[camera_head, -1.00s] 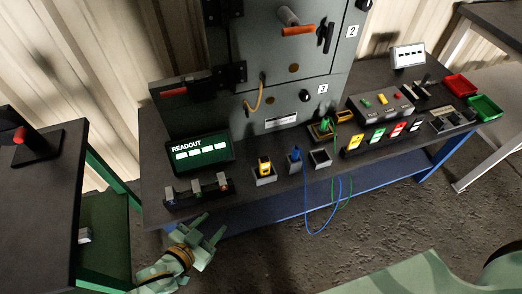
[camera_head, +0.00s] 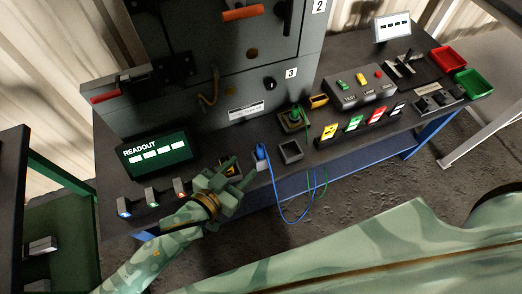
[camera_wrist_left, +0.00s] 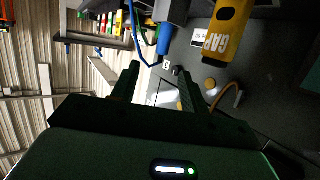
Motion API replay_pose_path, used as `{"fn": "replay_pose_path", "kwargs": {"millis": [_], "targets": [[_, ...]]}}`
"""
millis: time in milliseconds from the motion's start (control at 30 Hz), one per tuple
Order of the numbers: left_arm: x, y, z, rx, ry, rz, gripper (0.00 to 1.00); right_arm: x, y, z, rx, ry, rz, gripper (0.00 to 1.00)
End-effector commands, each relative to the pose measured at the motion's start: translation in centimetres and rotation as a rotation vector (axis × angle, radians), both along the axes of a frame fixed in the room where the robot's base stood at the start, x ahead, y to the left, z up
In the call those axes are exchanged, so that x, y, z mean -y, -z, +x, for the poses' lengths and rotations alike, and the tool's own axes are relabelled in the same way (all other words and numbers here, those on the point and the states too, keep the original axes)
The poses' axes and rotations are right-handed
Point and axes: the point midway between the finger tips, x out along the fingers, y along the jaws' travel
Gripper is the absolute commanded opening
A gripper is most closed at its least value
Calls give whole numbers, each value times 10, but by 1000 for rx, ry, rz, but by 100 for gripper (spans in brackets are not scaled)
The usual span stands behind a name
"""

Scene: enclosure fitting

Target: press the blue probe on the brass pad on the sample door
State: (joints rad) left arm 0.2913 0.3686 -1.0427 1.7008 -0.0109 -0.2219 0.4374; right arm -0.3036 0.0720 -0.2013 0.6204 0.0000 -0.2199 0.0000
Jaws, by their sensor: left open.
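The blue probe (camera_head: 261,152) stands in a small holder near the front of the bench, with a blue cable looping over the edge. It also shows near the top of the left wrist view (camera_wrist_left: 164,38). My left gripper (camera_head: 241,170) is open and empty, just left of the probe and apart from it; its two fingers (camera_wrist_left: 157,70) point toward the probe side. A round brass pad (camera_head: 252,52) is on the grey cabinet front, above the door marked 3; I cannot tell which door is the sample door. My right gripper is not in view.
A yellow gauge marked GAP (camera_wrist_left: 228,30) stands beside the probe, partly hidden by my left gripper in the head view. An empty square holder (camera_head: 290,151) and a green-cabled probe (camera_head: 294,117) are to the right. The readout screen (camera_head: 155,153) is left.

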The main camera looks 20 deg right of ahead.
Motion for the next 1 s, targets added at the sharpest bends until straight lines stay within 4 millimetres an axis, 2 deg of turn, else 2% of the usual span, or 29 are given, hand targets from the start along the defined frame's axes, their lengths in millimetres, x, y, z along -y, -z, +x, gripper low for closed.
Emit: {"fn": "replay_pose_path", "kwargs": {"millis": [33,133,367,633,933,967,1000], "targets": [[10,9,7,-4,1,-3,45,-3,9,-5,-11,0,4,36],[25,14,18,-3,0,-1,45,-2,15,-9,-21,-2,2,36],[41,17,31,-1,1,-1,45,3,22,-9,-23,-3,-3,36],[72,29,57,-4,0,0,45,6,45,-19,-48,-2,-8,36],[78,27,61,-1,0,1,45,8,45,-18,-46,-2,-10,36],[78,27,61,-1,0,1,39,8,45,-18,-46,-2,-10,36],[78,27,61,-1,0,1,28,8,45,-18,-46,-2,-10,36]]}}
